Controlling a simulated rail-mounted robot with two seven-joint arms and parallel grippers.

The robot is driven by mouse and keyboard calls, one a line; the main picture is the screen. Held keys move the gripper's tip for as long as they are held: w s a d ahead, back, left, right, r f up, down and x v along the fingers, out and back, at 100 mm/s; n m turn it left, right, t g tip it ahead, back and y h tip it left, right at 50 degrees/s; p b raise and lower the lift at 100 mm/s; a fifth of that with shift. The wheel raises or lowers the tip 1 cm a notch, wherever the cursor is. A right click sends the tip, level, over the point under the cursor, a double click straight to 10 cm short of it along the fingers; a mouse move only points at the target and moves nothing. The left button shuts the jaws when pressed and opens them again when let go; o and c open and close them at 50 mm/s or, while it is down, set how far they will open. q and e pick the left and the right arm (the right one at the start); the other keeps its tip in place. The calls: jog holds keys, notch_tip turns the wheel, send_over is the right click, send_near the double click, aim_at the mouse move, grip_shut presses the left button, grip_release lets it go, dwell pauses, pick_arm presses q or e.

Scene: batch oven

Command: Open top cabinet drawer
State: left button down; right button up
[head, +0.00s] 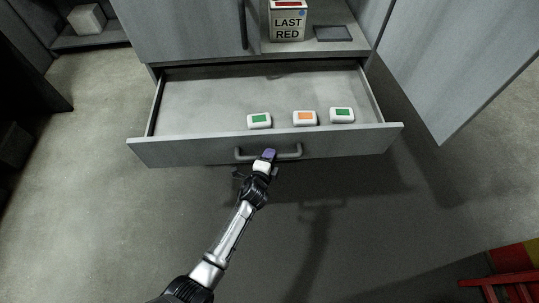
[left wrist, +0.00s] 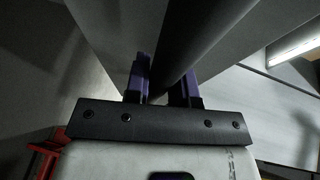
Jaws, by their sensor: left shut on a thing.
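The top cabinet drawer (head: 200,152) is grey and stands pulled out from the cabinet (head: 190,30) in the head view. Its dark bar handle (head: 290,155) runs across the middle of the front. My left gripper (head: 268,155) is at the handle, shut on it. In the left wrist view the purple fingers of the left gripper (left wrist: 165,85) stand on either side of the handle bar (left wrist: 192,50). Three small white items with coloured tops lie in the drawer: a green one (head: 259,121), an orange one (head: 304,118) and another green one (head: 342,115). My right gripper is not in view.
Above the drawer, a cabinet door (head: 455,60) stands open at the right. A box marked "LAST RED" (head: 287,22) and a dark flat plate (head: 333,33) are on the shelf. A red frame (head: 500,285) is at the lower right. Floor left of the drawer is clear.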

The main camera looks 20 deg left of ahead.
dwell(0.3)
pick_arm(q)
jog(key=c, duration=1)
grip_release()
jog(key=shift+s, duration=0.1)
jog(key=shift+s+d+r+p, duration=0.1)
jog(key=shift+s+r+p, duration=0.3)
jog(key=shift+s, duration=1.85)
jog(key=shift+s+r+p, duration=0.45)
jog(key=shift+s, duration=1.8)
jog(key=shift+s+d+r+p, duration=0.1)
jog(key=shift+s+r+p, duration=0.3)
jog(key=shift+s, duration=1.85)
